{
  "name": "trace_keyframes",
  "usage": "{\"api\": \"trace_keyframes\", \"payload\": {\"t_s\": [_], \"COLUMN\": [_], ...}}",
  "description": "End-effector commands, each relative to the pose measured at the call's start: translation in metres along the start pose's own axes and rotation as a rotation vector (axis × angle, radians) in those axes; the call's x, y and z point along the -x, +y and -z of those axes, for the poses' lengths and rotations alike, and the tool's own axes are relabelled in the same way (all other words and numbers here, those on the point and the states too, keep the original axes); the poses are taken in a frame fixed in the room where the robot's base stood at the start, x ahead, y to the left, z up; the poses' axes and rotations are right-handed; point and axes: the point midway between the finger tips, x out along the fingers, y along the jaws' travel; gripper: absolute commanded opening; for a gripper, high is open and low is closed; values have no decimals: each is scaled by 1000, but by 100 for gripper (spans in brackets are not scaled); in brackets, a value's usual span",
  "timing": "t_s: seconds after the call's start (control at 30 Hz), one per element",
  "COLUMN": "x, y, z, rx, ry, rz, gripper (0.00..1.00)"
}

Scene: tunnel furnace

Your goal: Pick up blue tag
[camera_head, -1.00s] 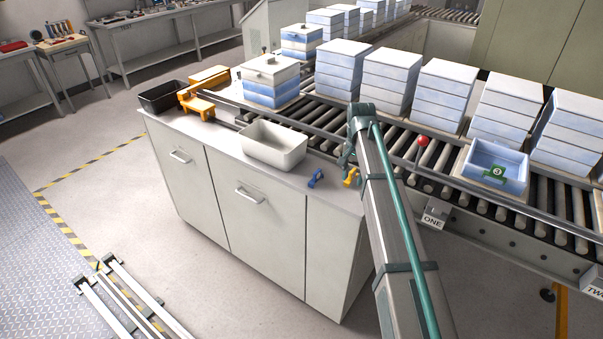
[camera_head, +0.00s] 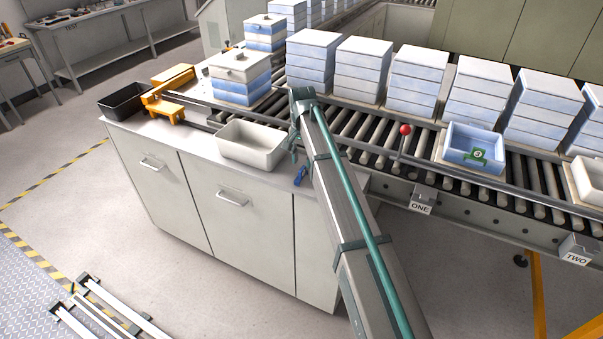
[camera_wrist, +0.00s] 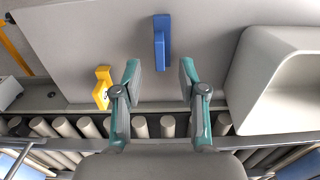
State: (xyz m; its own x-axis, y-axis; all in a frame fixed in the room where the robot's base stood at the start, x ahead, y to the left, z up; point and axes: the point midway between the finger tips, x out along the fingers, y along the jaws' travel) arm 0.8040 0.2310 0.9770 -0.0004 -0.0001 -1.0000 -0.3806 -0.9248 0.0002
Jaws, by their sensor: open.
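The blue tag (camera_wrist: 161,42) lies on the grey cabinet top in the wrist view, beyond my gripper's fingertips and roughly in line with the gap between them. In the head view the blue tag (camera_head: 300,175) is beside my arm, right of the white tray. My gripper (camera_wrist: 160,78) is open and empty, with its two green fingers apart.
A white tray (camera_head: 253,153) stands on the cabinet top (camera_head: 195,138), close on the right in the wrist view (camera_wrist: 268,85). A roller conveyor (camera_head: 365,145) with stacked boxes and a red-knobbed lever (camera_head: 405,130) runs alongside. A black bin (camera_head: 122,103) sits at the far left.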

Motion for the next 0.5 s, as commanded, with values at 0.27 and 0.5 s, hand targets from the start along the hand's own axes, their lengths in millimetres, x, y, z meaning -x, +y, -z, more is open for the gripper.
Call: {"api": "trace_keyframes", "payload": {"t_s": [0.27,0.5], "x": [-21,-48], "y": [1,1], "z": [-1,-1], "rx": [0,0], "ry": [-1,-1], "rz": [-1,-1], "gripper": [42,42]}}
